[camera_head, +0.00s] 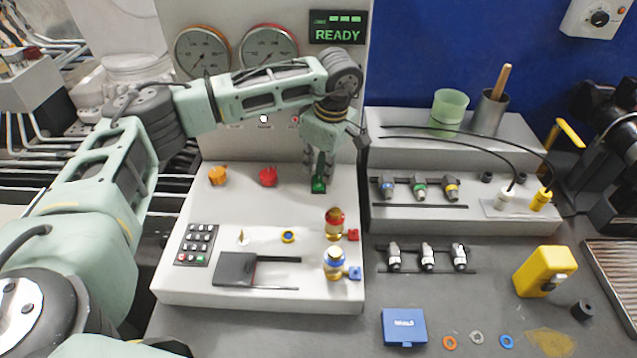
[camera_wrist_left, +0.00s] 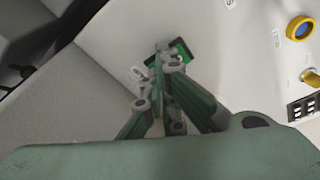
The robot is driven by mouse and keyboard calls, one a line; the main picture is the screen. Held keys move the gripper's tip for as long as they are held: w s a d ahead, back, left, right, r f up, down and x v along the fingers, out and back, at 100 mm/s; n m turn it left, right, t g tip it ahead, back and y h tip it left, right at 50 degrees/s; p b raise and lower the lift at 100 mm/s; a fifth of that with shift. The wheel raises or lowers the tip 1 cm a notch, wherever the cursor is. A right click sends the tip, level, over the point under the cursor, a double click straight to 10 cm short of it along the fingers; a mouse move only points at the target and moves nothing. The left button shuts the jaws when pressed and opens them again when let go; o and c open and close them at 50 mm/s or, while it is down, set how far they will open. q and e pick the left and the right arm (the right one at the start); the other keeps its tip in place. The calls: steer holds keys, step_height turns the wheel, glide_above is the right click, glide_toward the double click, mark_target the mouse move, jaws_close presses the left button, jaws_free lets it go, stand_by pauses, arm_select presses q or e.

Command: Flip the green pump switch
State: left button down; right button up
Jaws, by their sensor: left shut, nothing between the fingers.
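The green pump switch (camera_head: 319,184) sits on the white sloped panel (camera_head: 300,210), to the right of an orange knob (camera_head: 218,175) and a red knob (camera_head: 268,176). My left gripper (camera_head: 319,172) is shut and empty, pointing down right over the green switch. In the left wrist view the closed fingertips (camera_wrist_left: 168,58) overlap the green switch (camera_wrist_left: 183,50) and hide part of it. I cannot tell whether they touch it. My right gripper does not show.
A black keypad (camera_head: 196,243), a black lever plate (camera_head: 236,269), and red and blue valves (camera_head: 335,225) stand on the panel's lower part. Two gauges (camera_head: 202,52) and a READY display (camera_head: 338,28) are behind. A grey connector rack (camera_head: 420,215) adjoins on the right.

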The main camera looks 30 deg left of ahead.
arm_select(q)
steer(key=shift+s+f, duration=0.1)
steer(key=shift+r+p, duration=0.6)
steer(key=shift+r, duration=0.2)
steer(key=shift+r+p, duration=1.5)
steer(key=shift+r, duration=1.15)
